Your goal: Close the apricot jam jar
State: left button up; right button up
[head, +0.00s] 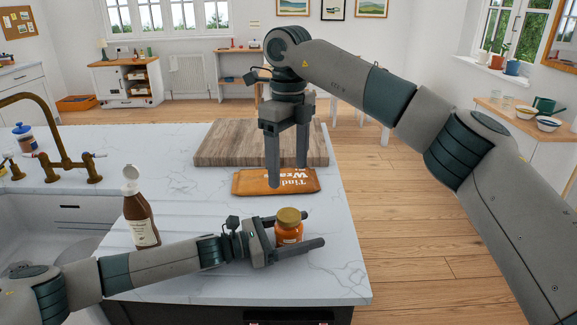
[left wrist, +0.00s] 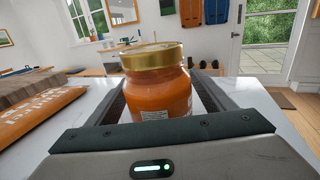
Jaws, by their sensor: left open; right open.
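The apricot jam jar (head: 288,234) is an orange glass jar standing upright near the front right of the white counter. Its gold lid (head: 289,215) sits on the mouth; I cannot tell how tightly. In the left wrist view the jar (left wrist: 160,93) and its lid (left wrist: 152,56) fill the middle. My left gripper (head: 312,229) is open, low over the counter, with one finger on each side of the jar. My right gripper (head: 288,177) is open and empty, pointing down above and behind the jar, over the orange packet.
An orange wraps packet (head: 250,182) lies behind the jar, before a wooden board (head: 215,146). A brown bottle (head: 141,218) with its white cap flipped up stands left. The brass tap (head: 62,160) and sink are further left. The counter's right edge is close to the jar.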

pick_arm(q)
jog(key=shift+a, duration=0.1)
jog(key=shift+s+a+f, duration=0.1)
jog(key=shift+s+a, duration=0.1)
jog(key=shift+a, duration=0.35)
jog(key=b+v, duration=0.4)
jog(key=v, duration=1)
jog(key=shift+s+a, duration=0.1)
jog(key=shift+a, duration=0.2)
pick_arm(e)
notch_tip(320, 180, down, 4)
jog(key=shift+f, duration=0.2)
pick_arm(q)
jog(key=shift+s+a+b, duration=0.25)
jog(key=shift+a+b, duration=0.1)
jog(key=shift+a, duration=0.3)
pick_arm(e)
jog(key=shift+f, duration=0.1)
